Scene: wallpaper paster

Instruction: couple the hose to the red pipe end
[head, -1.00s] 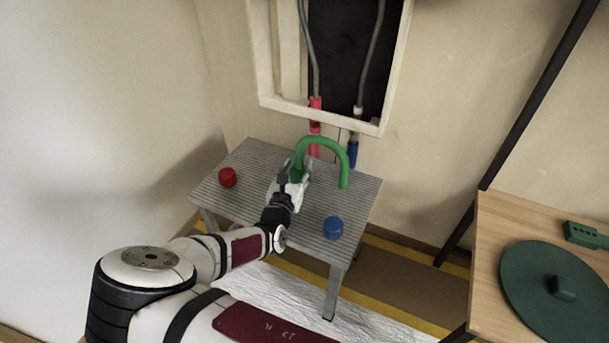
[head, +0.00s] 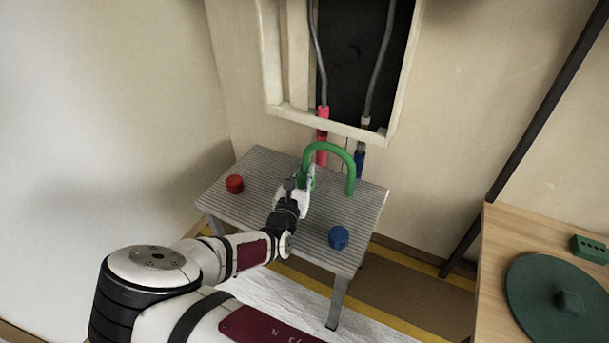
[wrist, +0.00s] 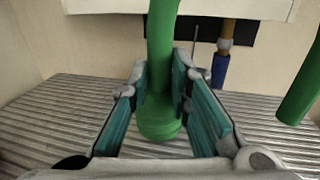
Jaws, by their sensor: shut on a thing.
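The green hose (head: 331,146) is bent in an arch above the grey ribbed bench. My gripper (head: 305,178) is shut on its left leg, and the right leg hangs free. In the wrist view the hose (wrist: 160,60) runs down between the teal finger pads (wrist: 158,92) to a wider green end just below them. The red pipe end (head: 322,128) hangs down from the wall opening, behind the hose arch. The blue pipe end (head: 360,160) hangs to its right and also shows in the wrist view (wrist: 220,68).
A red cap (head: 235,183) and a blue cap (head: 338,237) stand on the bench (head: 265,175), either side of my arm. A wooden table (head: 495,240) with a green disc (head: 545,300) stands at the right. The wall opening's frame (head: 345,128) juts out above.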

